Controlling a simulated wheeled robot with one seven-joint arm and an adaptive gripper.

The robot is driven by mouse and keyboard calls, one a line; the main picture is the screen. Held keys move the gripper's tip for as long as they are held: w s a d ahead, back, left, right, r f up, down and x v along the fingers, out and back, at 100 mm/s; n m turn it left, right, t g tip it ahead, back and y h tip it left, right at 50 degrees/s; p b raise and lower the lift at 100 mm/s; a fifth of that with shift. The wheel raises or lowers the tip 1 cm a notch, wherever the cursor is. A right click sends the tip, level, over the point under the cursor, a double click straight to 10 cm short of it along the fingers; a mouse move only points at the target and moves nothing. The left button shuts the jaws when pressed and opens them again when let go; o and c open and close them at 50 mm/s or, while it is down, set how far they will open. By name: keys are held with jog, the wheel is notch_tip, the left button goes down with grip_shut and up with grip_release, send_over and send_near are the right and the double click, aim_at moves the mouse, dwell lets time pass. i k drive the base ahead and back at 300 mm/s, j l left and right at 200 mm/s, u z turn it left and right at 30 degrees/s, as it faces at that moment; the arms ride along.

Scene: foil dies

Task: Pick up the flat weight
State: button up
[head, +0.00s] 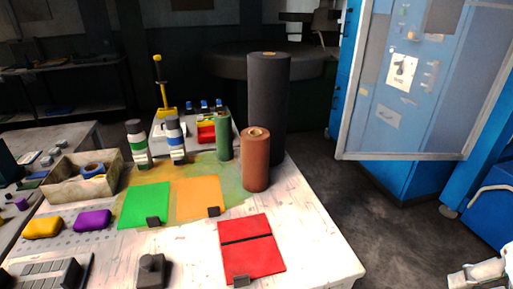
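No thing is plainly recognisable as the flat weight. Candidates in the head view are a dark block with a raised knob (152,270) at the table's front edge, and small dark blocks at the near edges of the green sheet (143,203), the orange sheet (197,194) and the red sheet (250,260). A thin black strip (246,239) lies across the red sheet. A ridged grey-black object (45,274) sits at the front left, cut by the frame edge. My gripper is not recognisable in this view.
Upright rolls stand at the table's back right: black (268,100), green (223,137) and copper-brown (256,160). Two bottles (138,145), a box (80,175) with blue tape, and yellow and purple (92,220) blocks stand left. A blue cabinet (400,90) is right, beyond open floor.

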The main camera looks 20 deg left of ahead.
aim_at(152, 274)
jog(key=u, duration=1.55)
jog(key=i+l, duration=0.1)
jog(key=u, duration=0.05)
